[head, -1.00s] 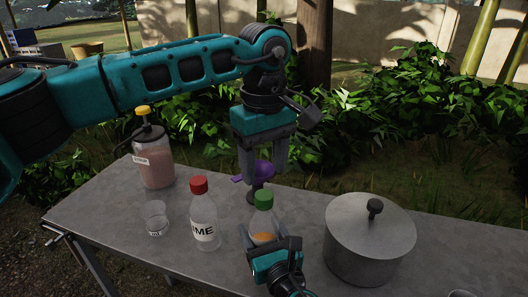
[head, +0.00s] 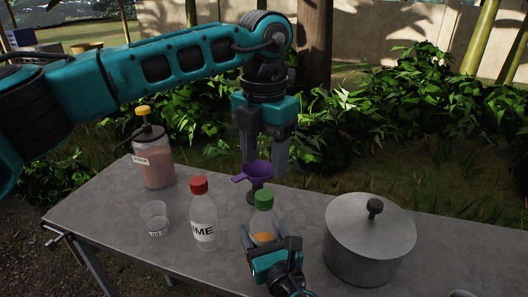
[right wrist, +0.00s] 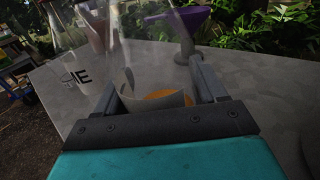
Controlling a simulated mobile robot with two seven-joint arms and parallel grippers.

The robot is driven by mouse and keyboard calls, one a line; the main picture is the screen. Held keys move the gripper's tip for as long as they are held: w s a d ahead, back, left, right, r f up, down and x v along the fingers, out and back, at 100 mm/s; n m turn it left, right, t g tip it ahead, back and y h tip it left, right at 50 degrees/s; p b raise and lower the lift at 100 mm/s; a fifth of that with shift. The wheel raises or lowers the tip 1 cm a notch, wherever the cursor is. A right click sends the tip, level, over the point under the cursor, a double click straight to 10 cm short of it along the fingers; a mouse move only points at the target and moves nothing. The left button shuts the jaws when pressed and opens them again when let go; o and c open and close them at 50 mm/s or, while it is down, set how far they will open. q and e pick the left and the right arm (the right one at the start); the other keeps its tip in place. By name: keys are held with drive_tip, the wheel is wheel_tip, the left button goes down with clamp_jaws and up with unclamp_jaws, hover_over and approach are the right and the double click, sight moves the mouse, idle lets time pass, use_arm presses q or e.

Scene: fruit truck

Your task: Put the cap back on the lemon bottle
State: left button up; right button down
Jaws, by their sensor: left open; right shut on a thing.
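A clear bottle (head: 263,220) with orange liquid low inside stands on the table, its label not readable. A green cap (head: 264,198) sits on its top; whether it is fully seated I cannot tell. My right gripper (head: 268,243) is shut on this bottle from the front. The bottle also shows between the fingers in the right wrist view (right wrist: 155,98). My left gripper (head: 264,160) is open and empty, pointing down above and behind the green cap, near a purple funnel (head: 258,171) on a dark stand.
A bottle marked "IME" with a red cap (head: 203,222) stands left of the held bottle. Further left are a small clear cup (head: 154,216) and a pump bottle of pink liquid (head: 154,165). A lidded metal pot (head: 362,240) stands close on the right.

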sight(264, 195)
use_arm(q)
drive_tip(key=n, duration=0.4)
drive_tip(key=shift+r, duration=0.15)
drive_tip(key=shift+f, duration=4)
clamp_jaws()
drive_tip(key=m, duration=0.6)
drive_tip(key=shift+m, duration=0.3)
drive_tip(key=m, duration=0.5)
drive_tip(key=shift+o, duration=0.3)
unclamp_jaws()
